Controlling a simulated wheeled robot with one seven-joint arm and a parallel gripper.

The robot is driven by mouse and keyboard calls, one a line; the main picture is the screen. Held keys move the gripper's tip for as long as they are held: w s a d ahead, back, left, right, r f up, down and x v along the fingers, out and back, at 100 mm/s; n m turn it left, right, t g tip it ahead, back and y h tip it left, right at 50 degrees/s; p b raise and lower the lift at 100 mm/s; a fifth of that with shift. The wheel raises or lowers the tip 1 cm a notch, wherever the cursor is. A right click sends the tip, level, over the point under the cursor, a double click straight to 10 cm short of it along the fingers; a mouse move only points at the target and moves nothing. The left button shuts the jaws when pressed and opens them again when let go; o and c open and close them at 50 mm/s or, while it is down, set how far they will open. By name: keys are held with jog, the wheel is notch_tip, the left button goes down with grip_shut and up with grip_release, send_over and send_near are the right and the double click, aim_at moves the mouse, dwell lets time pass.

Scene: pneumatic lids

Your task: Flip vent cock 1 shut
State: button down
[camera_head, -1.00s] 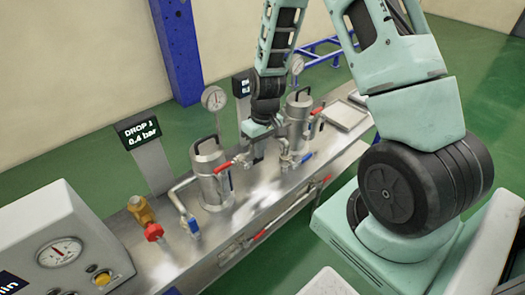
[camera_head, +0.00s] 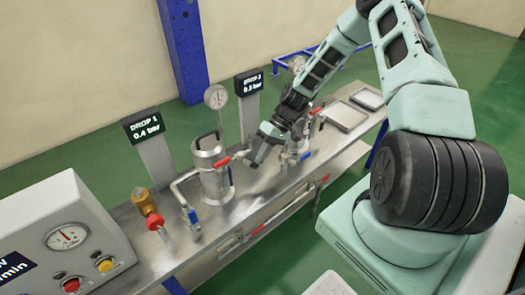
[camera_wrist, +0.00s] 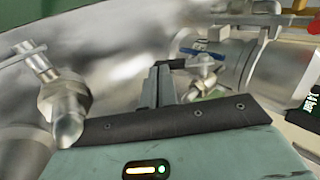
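The first steel vessel (camera_head: 210,168) stands on the bench beside the DROP 1 display. A small valve with a red lever (camera_head: 223,161) sticks out from its right side, apparently vent cock 1. My gripper (camera_head: 257,163) is just right of this valve, tilted down; I cannot tell whether it touches. In the wrist view my gripper's fingers (camera_wrist: 159,87) appear close together with nothing between them. A metal fitting with a pointed nozzle (camera_wrist: 65,105) is left of the fingers, apart from them. My arm partly hides the second vessel.
A blue-handled valve (camera_head: 192,218) and a red-knobbed brass fitting (camera_head: 152,218) stand left of the first vessel. Another blue lever (camera_head: 304,156) is right of my gripper. Trays (camera_head: 345,116) lie at the bench's far end. Red handles (camera_head: 257,230) line the front edge.

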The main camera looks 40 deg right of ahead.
jog(key=shift+a+f, duration=0.25)
jog(key=shift+f, duration=0.75)
jog(key=v, duration=0.7)
jog(key=shift+r+p, duration=0.25)
jog(key=shift+p, duration=0.15)
dwell(0.3)
